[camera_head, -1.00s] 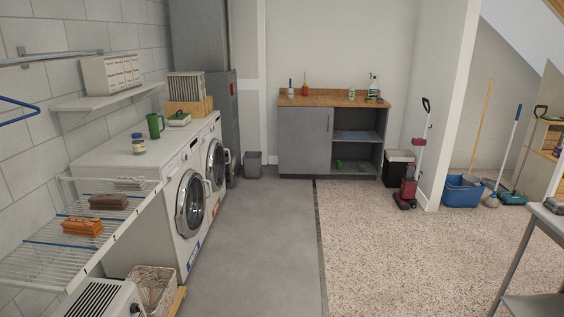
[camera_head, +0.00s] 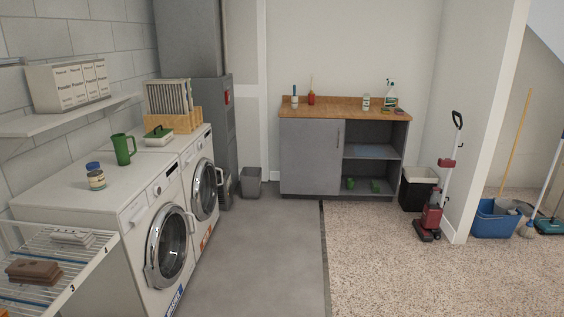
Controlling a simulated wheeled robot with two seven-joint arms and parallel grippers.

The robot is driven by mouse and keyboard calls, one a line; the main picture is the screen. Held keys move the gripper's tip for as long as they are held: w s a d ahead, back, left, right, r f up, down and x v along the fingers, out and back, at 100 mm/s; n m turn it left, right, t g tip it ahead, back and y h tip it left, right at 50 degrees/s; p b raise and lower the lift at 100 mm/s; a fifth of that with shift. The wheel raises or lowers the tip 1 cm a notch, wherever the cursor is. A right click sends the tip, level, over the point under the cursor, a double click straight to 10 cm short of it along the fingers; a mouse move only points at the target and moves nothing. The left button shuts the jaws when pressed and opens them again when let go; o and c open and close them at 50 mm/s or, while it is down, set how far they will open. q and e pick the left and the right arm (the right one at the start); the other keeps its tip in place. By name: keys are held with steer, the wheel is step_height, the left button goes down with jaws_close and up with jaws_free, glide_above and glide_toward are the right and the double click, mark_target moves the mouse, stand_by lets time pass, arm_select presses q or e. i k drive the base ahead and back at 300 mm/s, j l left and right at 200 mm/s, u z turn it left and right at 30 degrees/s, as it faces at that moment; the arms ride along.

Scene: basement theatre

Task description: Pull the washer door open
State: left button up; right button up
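Two white front-loading machines stand side by side along the left wall. The nearer machine (camera_head: 138,262) has a round door (camera_head: 168,249) with a chrome rim and dark glass, and it looks shut. A light handle sits at the right side of this door. The farther machine (camera_head: 188,159) has a similar round door (camera_head: 205,189), also shut, with a handle on its right. Neither of my grippers is in view.
A wire drying rack (camera_head: 85,268) stands at the lower left, near the closer machine. The grey floor (camera_head: 255,250) before the machines is clear. A grey bin (camera_head: 251,182) and a grey cabinet (camera_head: 309,157) stand at the back. A blue bucket (camera_head: 494,222) is at right.

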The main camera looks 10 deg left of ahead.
mark_target(156, 277)
steer(key=i, duration=1.45)
steer(key=i+u, duration=0.2)
steer(key=i, duration=0.3)
steer(key=i+l+u, duration=0.2)
steer(key=i, duration=0.25)
steer(key=i+l+u, duration=0.2)
steer(key=i, duration=0.3)
steer(key=i+l+u, duration=0.2)
steer(key=i, duration=0.25)
steer(key=l, duration=0.1)
